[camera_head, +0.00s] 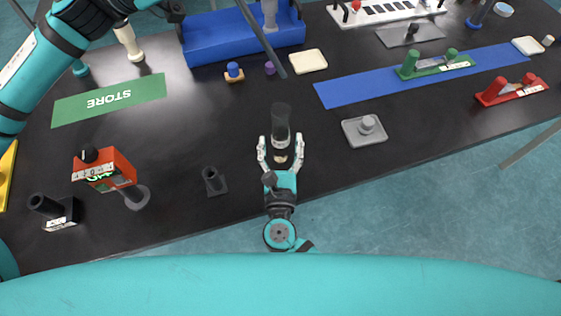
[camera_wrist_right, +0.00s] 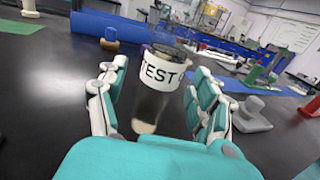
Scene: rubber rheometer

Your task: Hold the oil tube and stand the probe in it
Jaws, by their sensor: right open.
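The oil tube (camera_head: 281,127) is a dark, clear-walled tube standing upright on the black table. In the right wrist view the tube (camera_wrist_right: 158,100) has a white band with black letters reading "TEST" and a pale bottom. My right gripper (camera_head: 280,148) is open, its two fingers on either side of the tube's lower part, with visible gaps beside it. A long dark rod (camera_head: 262,38) slants down from the top edge of the head view, its lower end appearing above the tube; it may be the probe. Its upper end is out of view.
A red box with a display (camera_head: 105,170) stands at the left, near a black holder (camera_head: 212,181). A grey block (camera_head: 364,130) with a knob sits right of the tube. A green STORE mat (camera_head: 110,100) and a blue strip (camera_head: 350,89) lie farther back.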

